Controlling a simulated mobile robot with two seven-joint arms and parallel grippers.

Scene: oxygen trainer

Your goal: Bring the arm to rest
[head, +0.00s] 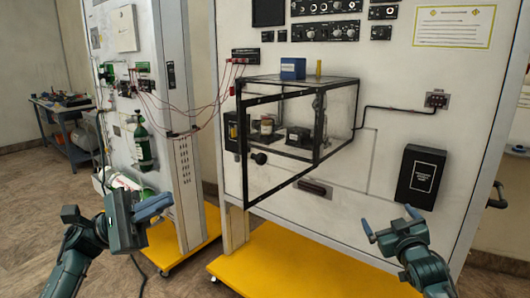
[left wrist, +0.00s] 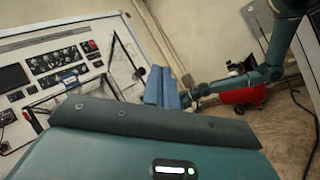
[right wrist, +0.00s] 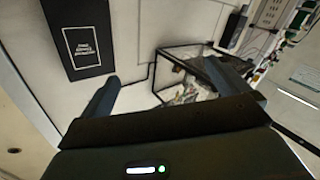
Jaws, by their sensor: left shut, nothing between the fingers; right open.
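My left gripper (head: 153,208) is at the lower left of the head view, in front of the left panel stand. Its blue fingers are together with nothing between them, and they also show in the left wrist view (left wrist: 162,88). My right gripper (head: 390,224) is at the lower right of the head view, below and in front of the black box on the panel. Its two fingers are spread apart and empty, as the right wrist view also shows (right wrist: 175,95). Both grippers are in free air and touch nothing that I can see.
A clear black-framed chamber (head: 340,108) juts from the main panel (head: 390,75), its front door frame (head: 250,150) swung open. A blue block (head: 292,68) sits on top. A black box (head: 422,177) is on the panel. Yellow bases (head: 290,265) extend along the floor. A workbench (head: 62,112) stands far left.

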